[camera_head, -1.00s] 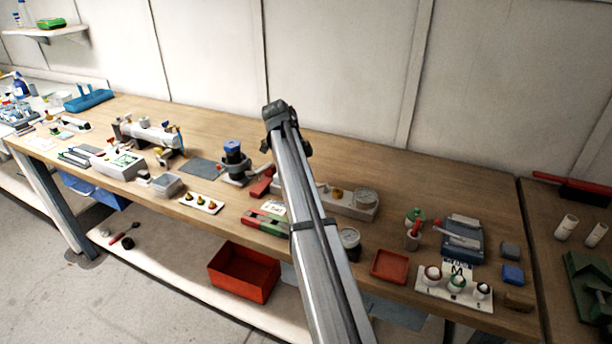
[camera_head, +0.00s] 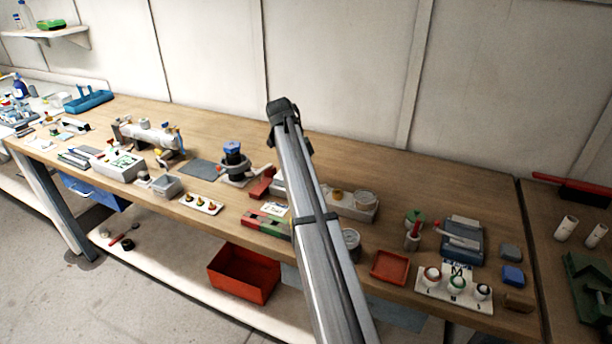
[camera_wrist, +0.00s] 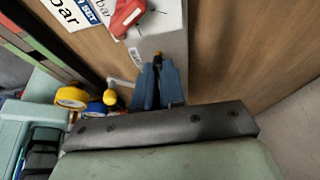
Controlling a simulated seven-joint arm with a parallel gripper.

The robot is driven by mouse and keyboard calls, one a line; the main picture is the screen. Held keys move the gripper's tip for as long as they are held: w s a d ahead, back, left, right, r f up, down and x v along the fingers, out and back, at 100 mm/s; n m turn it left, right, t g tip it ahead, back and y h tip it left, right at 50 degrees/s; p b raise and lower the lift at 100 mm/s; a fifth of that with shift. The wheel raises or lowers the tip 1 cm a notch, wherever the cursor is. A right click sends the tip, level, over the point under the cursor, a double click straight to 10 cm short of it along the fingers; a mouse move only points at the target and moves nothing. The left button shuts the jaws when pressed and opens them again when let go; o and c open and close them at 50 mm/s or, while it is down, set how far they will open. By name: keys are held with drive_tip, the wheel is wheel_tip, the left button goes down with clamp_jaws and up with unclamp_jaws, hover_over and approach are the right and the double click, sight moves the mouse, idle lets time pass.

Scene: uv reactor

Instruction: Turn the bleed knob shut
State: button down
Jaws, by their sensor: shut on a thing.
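In the wrist view my gripper (camera_wrist: 158,72) has its two blue fingers close together. In the head view my arm crosses the bench and hides my gripper.
In the wrist view a red handle (camera_wrist: 127,16) lies by the block, and yellow knobs (camera_wrist: 72,97) (camera_wrist: 111,97) sit to the left of the fingers. In the head view a red tray (camera_head: 390,266) stands right of my arm. The bench's back strip is clear.

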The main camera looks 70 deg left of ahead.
drive_tip(key=c, duration=1.5)
unclamp_jaws()
